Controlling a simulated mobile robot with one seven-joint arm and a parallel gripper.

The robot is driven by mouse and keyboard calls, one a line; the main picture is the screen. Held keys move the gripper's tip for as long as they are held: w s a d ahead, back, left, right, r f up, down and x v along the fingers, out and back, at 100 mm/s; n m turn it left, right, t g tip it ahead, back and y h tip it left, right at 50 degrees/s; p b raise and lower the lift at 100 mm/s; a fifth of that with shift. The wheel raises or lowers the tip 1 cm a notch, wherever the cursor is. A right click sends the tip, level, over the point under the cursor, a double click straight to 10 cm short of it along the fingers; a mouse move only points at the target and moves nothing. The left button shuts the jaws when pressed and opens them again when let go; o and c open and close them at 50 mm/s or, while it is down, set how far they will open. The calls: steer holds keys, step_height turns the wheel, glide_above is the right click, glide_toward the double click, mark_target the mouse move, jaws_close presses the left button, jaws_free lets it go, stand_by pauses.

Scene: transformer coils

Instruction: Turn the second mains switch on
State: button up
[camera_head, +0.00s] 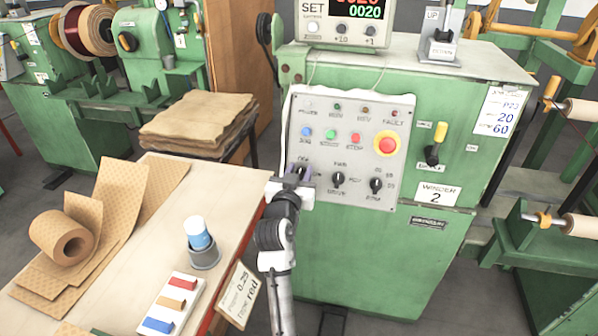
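The grey control panel (345,115) is on the front of the green machine labelled "WINDER 2" (436,195). Its bottom row holds three dark rotary switches: a left one (302,170), a middle one (337,179) and a right one (376,184). Small lettering that looks like "OFF" is above the left one. My gripper (298,179) is at the left switch, its end overlapping the panel's lower left corner. Whether the fingers touch or grip that switch is hidden. The left switch's exact position is too small to tell.
Above the switches are blue, green and red buttons and a red emergency stop (387,144) on yellow. A yellow-handled lever (435,143) is to the right. A workbench (150,220) at left bears paper, a cup (203,255) and colored blocks. The machine's lower front is clear.

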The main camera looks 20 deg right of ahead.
jaws_close()
